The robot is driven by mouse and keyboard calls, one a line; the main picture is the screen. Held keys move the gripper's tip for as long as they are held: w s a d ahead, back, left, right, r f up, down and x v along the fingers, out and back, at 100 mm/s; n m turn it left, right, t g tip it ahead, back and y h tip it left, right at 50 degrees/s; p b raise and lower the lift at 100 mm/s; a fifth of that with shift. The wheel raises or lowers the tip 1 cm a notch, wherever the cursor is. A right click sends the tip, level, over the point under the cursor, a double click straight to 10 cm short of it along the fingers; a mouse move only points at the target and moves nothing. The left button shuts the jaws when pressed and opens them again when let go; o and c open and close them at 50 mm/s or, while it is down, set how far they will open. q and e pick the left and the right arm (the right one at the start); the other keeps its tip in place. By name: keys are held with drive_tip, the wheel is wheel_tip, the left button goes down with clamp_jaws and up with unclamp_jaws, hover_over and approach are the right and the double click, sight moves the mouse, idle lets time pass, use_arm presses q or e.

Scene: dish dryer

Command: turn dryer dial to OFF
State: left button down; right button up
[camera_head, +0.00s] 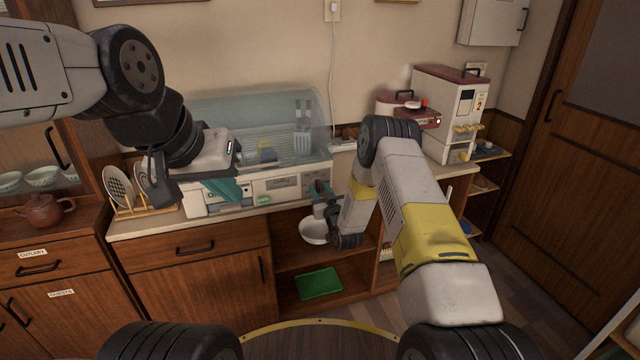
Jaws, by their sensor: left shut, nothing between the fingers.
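The dish dryer (283,184) stands on the counter with a clear lid over a white rack. Its pale front panel faces me.
A wooden plate rack (140,209) with plates stands left of the dryer. A white dispenser (448,110) and a red-topped appliance (400,106) stand to the right.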

drive_tip(key=v, duration=0.7)
drive_tip(key=shift+s, duration=0.35)
drive_tip(key=shift+d+r, duration=0.1)
drive_tip(key=d+r+m+g+h, duration=0.1)
drive_tip(key=d+r+g, duration=0.15)
drive_tip(key=r, duration=0.65)
drive_tip(key=d+r+g+h, duration=0.1)
drive_tip(key=d+r, duration=0.2)
drive_tip(key=r, duration=0.7)
drive_tip(key=s+d+r+m+g+h, duration=0.1)
drive_tip(key=s+d+r+g, duration=0.25)
drive_tip(key=s+r, duration=0.7)
drive_tip(key=s+d+g, duration=0.1)
drive_tip(key=s+g, duration=0.1)
drive_tip(key=s, duration=1.2)
drive_tip(key=s+d+r+m+g, duration=0.1)
drive_tip(key=s+g, duration=0.1)
drive_tip(key=s, duration=1.2)
drive_tip(key=shift+s+d+r, duration=0.3)
drive_tip(key=shift+s, duration=0.05)
